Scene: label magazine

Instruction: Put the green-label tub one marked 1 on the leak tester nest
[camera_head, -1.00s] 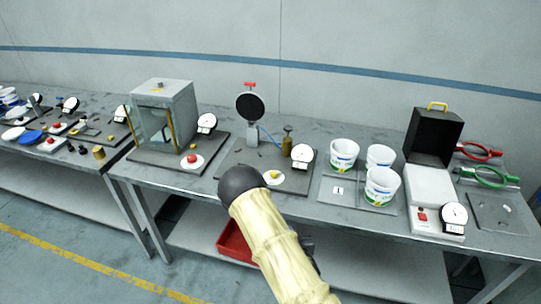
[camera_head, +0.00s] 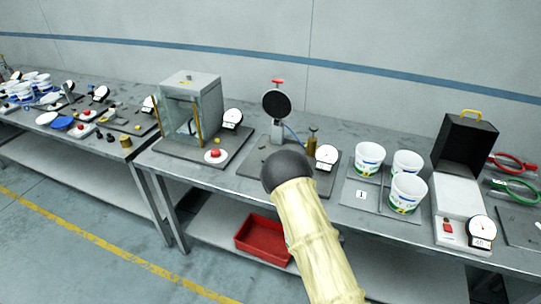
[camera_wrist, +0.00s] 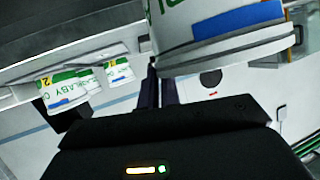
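In the wrist view a white tub (camera_wrist: 225,38) with green print and a blue patch fills the top right, rim edge downward in the picture. My gripper's dark fingers (camera_wrist: 160,88) are close together at its rim and appear shut on it. Its number is not visible. The head view does not show my gripper; my arm and its black joint block the middle. A stand with a black disc (camera_head: 277,103), red handle and blue hose looks like the leak tester. Its base (camera_head: 252,158) is partly hidden behind my arm, and I cannot make out the nest.
Three white tubs (camera_head: 370,157) stand on a grey tray (camera_head: 352,207) beside a bare place with a "1" card (camera_head: 361,194). A grey box chamber (camera_head: 190,100) is left of the tester; a black-lidded machine (camera_head: 466,150) is right. A red bin (camera_head: 264,240) sits below.

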